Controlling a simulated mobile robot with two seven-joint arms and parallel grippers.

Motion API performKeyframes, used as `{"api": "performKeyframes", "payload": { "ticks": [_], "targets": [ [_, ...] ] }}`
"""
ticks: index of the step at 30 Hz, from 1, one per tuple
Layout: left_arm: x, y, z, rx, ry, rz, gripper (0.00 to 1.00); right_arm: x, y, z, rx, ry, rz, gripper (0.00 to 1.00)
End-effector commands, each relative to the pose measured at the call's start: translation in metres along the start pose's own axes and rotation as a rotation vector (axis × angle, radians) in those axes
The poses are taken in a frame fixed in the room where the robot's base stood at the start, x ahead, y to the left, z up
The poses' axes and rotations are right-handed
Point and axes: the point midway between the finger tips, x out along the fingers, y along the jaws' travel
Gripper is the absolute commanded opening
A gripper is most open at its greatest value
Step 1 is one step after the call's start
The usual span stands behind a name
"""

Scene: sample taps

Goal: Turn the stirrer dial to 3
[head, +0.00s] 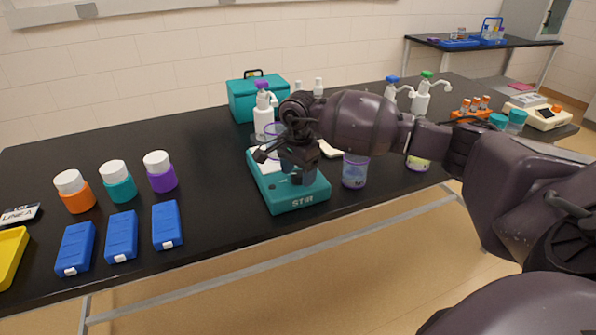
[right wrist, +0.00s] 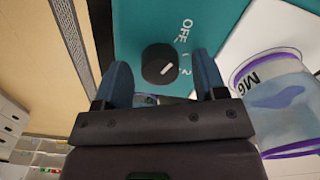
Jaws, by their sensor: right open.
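The teal stirrer (head: 295,200) marked STIR stands near the front edge of the black bench. In the right wrist view the black dial (right wrist: 160,63) lies between the two blue fingertips of my open right gripper (right wrist: 164,75). No grip on the dial shows. The dial carries a short white mark on its lower right side. OFF, 1 and 2 are printed to its right; no 3 can be read. My left gripper is out of view.
A clear beaker (head: 354,171) stands right of the stirrer. Capped bottles (head: 119,187) and blue boxes (head: 121,240) stand to the left, with bare bench between them and the stirrer.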

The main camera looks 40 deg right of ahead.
Motion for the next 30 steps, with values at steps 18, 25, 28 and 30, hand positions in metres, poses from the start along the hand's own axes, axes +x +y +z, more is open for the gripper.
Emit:
{"api": "performKeyframes", "payload": {
  "ticks": [18,25,28,30],
  "targets": [
    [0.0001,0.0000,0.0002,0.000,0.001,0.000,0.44,-0.0005,0.0000,-0.0001,0.004,0.000,0.000,0.16],
    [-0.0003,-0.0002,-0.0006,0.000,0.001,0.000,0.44,-0.0014,-0.0002,-0.0002,0.063,0.000,-0.001,0.16],
    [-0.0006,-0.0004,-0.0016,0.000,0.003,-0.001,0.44,-0.0018,-0.0002,-0.0003,0.119,0.000,-0.002,0.16],
    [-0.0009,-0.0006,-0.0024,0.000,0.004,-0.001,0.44,-0.0019,0.0000,-0.0004,0.169,0.001,-0.001,0.16]
  ]
}}
